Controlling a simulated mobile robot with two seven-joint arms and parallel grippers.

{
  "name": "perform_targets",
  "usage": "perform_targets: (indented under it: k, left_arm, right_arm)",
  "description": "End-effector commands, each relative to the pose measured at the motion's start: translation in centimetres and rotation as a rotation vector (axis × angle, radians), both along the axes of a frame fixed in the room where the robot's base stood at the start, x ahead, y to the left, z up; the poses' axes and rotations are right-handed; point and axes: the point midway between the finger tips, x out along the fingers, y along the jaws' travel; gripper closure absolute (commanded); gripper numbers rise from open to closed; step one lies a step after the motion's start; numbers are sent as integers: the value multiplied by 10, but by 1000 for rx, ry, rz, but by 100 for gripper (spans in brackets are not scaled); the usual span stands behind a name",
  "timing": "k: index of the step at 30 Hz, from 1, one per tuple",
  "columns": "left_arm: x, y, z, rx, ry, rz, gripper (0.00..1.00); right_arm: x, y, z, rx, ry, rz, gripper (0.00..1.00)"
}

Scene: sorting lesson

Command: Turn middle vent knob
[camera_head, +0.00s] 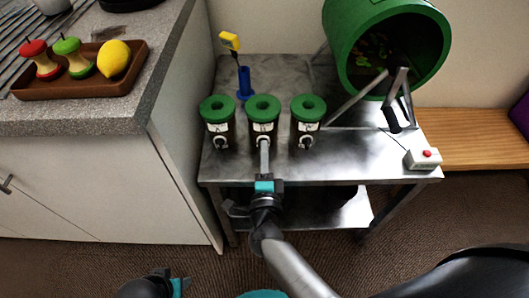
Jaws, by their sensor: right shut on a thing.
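The metal table (355,160) carries a green drum (345,75) on a stand, a box with a red button (424,158) and a blue holder with a yellow-headed tool (244,82). A counter at left holds a brown tray (80,87) with toy fruit.

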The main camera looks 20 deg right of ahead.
Motion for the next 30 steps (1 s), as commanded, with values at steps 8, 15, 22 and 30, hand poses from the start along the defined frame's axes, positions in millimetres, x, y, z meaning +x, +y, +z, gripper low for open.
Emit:
perform_targets:
  k: [8, 15, 22, 30]
  left_arm:
    - [1, 0, 4, 0, -3, 1, 50]
    - [0, 1, 4, 1, -1, 1, 50]
    - [1, 1, 4, 2, -4, 1, 50]
    - [1, 1, 4, 2, -6, 1, 50]
  right_arm:
    - [0, 0, 0, 51, -14, 0, 100]
    - [0, 0, 0, 57, -15, 0, 100]
    - [0, 0, 0, 57, -16, 0, 81]
    - [0, 0, 0, 55, -16, 0, 59]
